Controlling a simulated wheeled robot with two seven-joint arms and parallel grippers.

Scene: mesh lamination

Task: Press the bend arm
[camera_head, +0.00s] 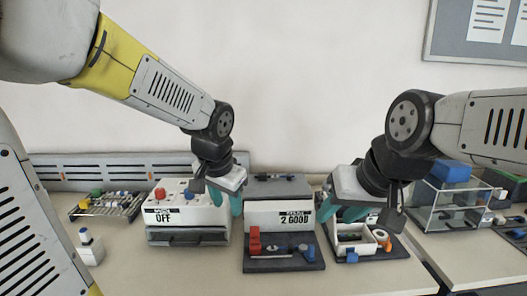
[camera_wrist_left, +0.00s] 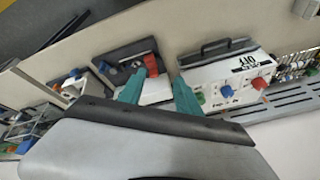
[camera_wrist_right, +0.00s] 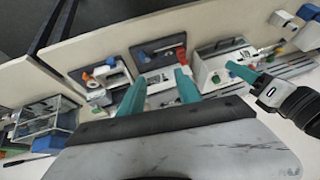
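A grey fixture plate (camera_head: 312,262) sits at the front middle of the bench, below a white box labelled "2 GOOD" (camera_head: 263,214). Red blocks (camera_head: 255,240), a blue part (camera_head: 307,252) and a thin light rod (camera_head: 270,257) are on the plate; I cannot tell for certain which part is the bend arm. My left gripper (camera_head: 225,200) is open and empty, above the gap between the "OFF" box and the "2 GOOD" box. My right gripper (camera_head: 338,213) is open and empty, above the white tray right of the plate. Neither gripper visibly touches anything.
The white "OFF" box (camera_head: 190,217) with red and blue knobs stands left. A rack of small parts (camera_head: 108,205) is farther left. The white tray (camera_head: 355,245) and an orange-and-white roll (camera_head: 382,238) sit right. A clear case (camera_head: 445,208) is farther right. The front bench strip is clear.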

